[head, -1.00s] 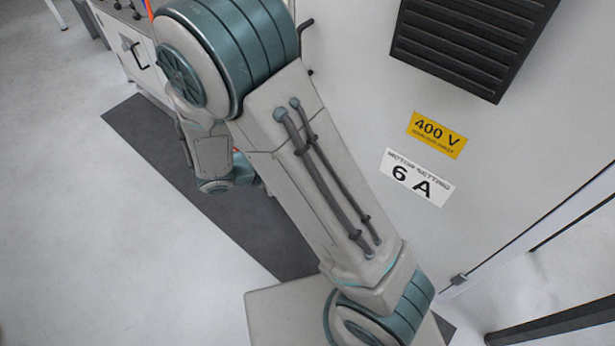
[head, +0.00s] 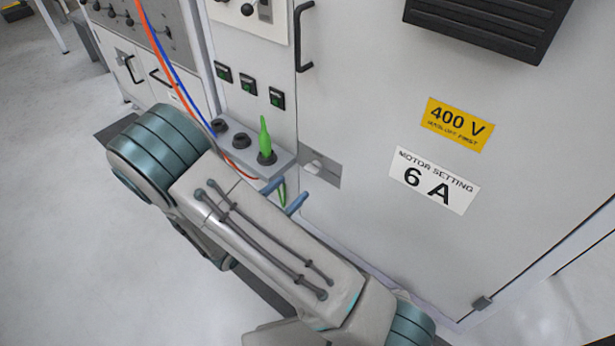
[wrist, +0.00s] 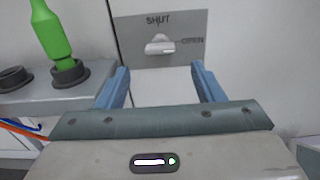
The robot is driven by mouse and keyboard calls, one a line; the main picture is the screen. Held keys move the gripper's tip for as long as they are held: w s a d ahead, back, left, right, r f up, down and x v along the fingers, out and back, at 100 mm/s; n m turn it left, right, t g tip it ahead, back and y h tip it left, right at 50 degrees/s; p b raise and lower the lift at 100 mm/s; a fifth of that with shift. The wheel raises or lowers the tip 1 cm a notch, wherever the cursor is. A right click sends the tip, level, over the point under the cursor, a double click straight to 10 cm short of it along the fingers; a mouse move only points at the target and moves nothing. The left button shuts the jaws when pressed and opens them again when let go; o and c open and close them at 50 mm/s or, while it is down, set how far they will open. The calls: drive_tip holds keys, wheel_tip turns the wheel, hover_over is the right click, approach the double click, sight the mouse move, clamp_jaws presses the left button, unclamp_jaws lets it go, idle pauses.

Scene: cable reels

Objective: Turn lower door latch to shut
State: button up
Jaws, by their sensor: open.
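The lower door latch is a small pale handle (wrist: 160,44) on a grey plate (wrist: 135,28) marked SHUT above and OPEN at the right. The handle seems to lie level, toward OPEN, but its exact angle is hard to tell. In the head view the latch (head: 313,168) sits low on the cabinet door, left of the 6 A label. My gripper (wrist: 160,76) has its two blue fingers spread apart, with nothing between them, facing the plate from a short way off and a little below the handle. In the head view my gripper (head: 284,194) is partly hidden by my arm.
A green plug (wrist: 52,35) stands upright in a socket on a grey ledge (wrist: 30,97), close left of my gripper. A black door handle (head: 301,40) is above the latch. Orange and blue cables (head: 174,72) hang at the left. The door face (head: 370,215) is clear right of the latch.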

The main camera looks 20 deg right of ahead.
sight(309, 173)
drive_tip(key=b+x, duration=0.2)
drive_tip(key=x, duration=0.6)
drive_tip(key=c, duration=1)
